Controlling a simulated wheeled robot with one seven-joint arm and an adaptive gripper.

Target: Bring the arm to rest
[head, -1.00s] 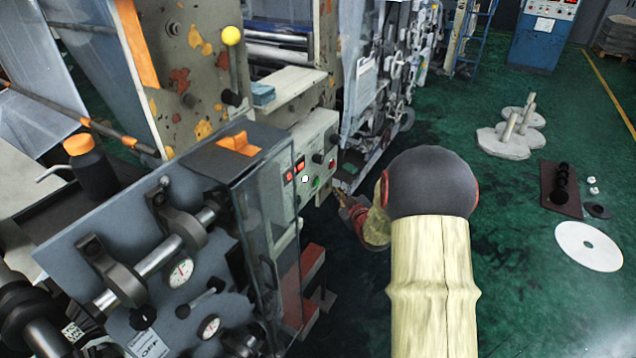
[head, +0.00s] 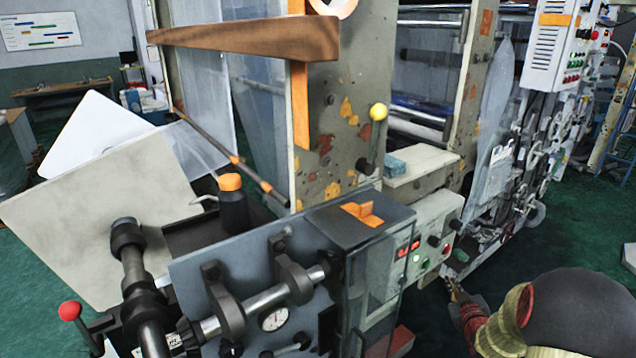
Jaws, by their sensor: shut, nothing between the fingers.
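My arm shows at the lower right of the head view, with a dark rounded joint and a pale yellowish sleeve. My gripper (head: 456,290) is small and partly hidden behind the arm. It points up and left, with its fingers shut and nothing held. It appears just in front of the lower end of the machine's control box (head: 432,236); I cannot tell whether it touches anything.
The film machine's grey front housing (head: 225,262) and rollers fill the middle. Green floor (head: 560,222) is open at right.

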